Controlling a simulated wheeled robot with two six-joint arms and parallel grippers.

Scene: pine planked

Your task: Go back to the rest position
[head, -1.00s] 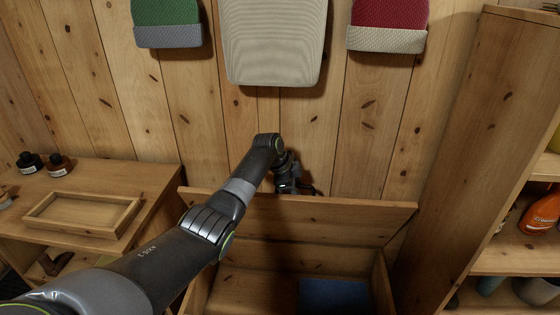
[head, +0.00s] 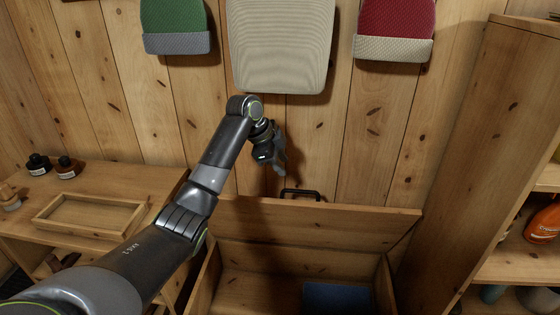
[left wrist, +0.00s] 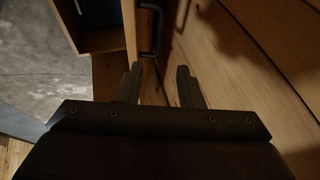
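My left gripper (head: 280,168) is in the air near the plank wall, just above and behind the raised lid (head: 310,222) of a wooden chest. In the left wrist view its two fingers (left wrist: 158,88) are spread apart with nothing between them. The lid stands up, and its dark handle (head: 300,194) shows at the top edge, apart from the gripper. The handle also shows in the left wrist view (left wrist: 150,28), beyond the fingertips. My right gripper is in neither view.
Inside the open chest lies a blue item (head: 338,297). A side table with a wooden tray (head: 90,217) and small dark bottles (head: 66,167) stands at left. A tall shelf (head: 478,150) stands at right. Green, beige and red hanging items (head: 280,45) are on the wall above.

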